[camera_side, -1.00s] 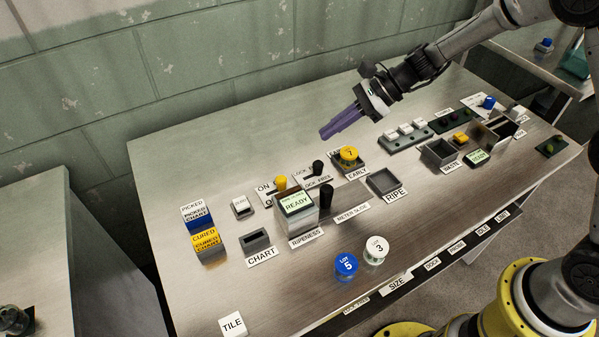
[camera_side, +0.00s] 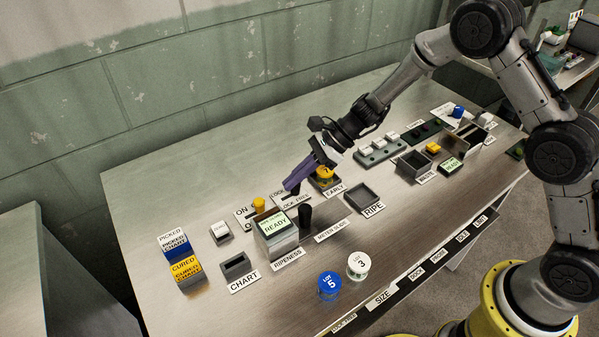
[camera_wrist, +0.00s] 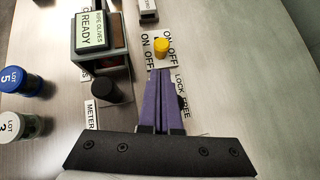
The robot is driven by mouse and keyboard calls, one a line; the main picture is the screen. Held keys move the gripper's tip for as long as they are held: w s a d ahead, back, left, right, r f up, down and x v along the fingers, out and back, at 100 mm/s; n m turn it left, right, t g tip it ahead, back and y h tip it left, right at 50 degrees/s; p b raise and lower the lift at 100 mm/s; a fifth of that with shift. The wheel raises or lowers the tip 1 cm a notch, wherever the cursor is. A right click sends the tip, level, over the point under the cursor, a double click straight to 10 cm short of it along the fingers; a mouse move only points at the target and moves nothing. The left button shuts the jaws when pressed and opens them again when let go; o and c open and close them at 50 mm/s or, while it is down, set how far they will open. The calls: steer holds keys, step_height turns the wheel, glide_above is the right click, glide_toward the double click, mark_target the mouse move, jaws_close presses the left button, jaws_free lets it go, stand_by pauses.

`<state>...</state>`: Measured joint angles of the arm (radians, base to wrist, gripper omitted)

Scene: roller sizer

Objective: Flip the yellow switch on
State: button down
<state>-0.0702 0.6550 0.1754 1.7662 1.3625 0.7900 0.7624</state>
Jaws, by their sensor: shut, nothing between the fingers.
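The yellow switch (camera_side: 259,204) stands on its ON/OFF plate behind the ripeness box. In the wrist view the yellow switch (camera_wrist: 161,46) shows from above, with ON and OFF printed on both sides of it. My gripper (camera_side: 291,187) is shut and empty, its purple fingers pointing down toward the left, over the LOCK/FREE label and to the right of the switch. In the wrist view the fingertips (camera_wrist: 159,73) lie close below the switch in the picture. A gap seems to remain; touching cannot be made out.
The ripeness box (camera_side: 281,246) with its READY screen and a black knob (camera_side: 305,215) stand close by. Blue jar 5 (camera_side: 329,286) and white jar 3 (camera_side: 358,265) stand in front.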

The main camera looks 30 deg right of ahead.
mark_target(260, 204)
steer(key=x, duration=0.5)
steer(key=shift+w+a+f, duration=0.1)
steer(key=shift+a+f, duration=0.15)
steer(key=shift+a, duration=1.85)
steer(key=shift+r, duration=0.1)
steer(key=shift+r, duration=0.1)
steer(key=v, duration=1)
steer(key=shift+d, duration=0.2)
